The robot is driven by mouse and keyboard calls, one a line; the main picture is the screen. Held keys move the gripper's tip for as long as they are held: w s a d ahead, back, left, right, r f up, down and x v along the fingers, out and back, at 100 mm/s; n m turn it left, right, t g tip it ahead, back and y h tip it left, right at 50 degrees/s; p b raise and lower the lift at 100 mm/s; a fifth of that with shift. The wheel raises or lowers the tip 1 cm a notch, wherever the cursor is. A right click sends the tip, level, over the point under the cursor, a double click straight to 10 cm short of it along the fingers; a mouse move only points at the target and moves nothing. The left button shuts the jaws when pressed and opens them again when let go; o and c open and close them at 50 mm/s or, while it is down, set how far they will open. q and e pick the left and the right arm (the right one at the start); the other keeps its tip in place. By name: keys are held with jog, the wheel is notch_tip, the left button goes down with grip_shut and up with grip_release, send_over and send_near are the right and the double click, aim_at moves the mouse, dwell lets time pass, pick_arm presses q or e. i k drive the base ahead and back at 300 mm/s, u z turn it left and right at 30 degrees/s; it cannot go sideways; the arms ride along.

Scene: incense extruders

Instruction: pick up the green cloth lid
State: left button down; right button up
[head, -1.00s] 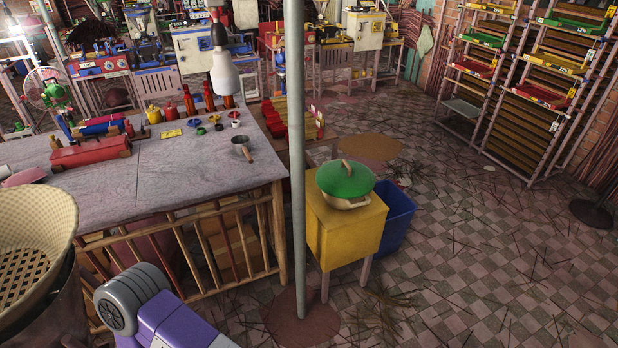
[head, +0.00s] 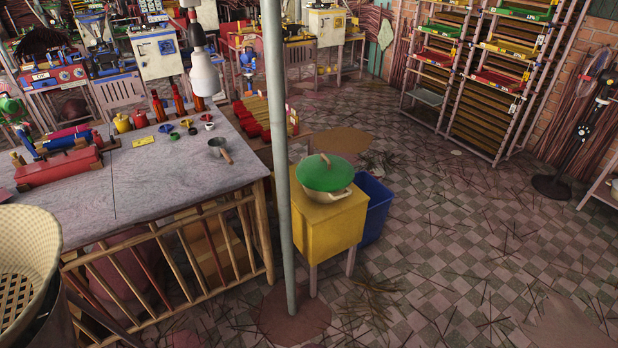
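The green cloth lid (head: 325,172) is round and domed with a small handle on top. It sits on a pale bowl (head: 335,196), whose rim and side handle show below it. The bowl stands on a yellow stool-like stand (head: 330,232) just right of a grey pole. Neither of my grippers shows in the head view, so their state is hidden.
The grey pole (head: 281,150) rises close to the stand's left side. A blue bin (head: 374,210) stands behind it to the right. A long grey-topped workbench (head: 120,190) fills the left. A woven basket (head: 25,255) is near at lower left. The tiled floor (head: 450,240) at right is largely open, with scattered sticks.

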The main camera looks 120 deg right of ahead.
aim_at(323, 172)
jog(key=i, duration=0.45)
jog(key=z, duration=4.45)
jog(key=i, duration=0.5)
jog(key=z, duration=1.05)
jog(key=i, duration=2.35)
jog(key=u, duration=1.25)
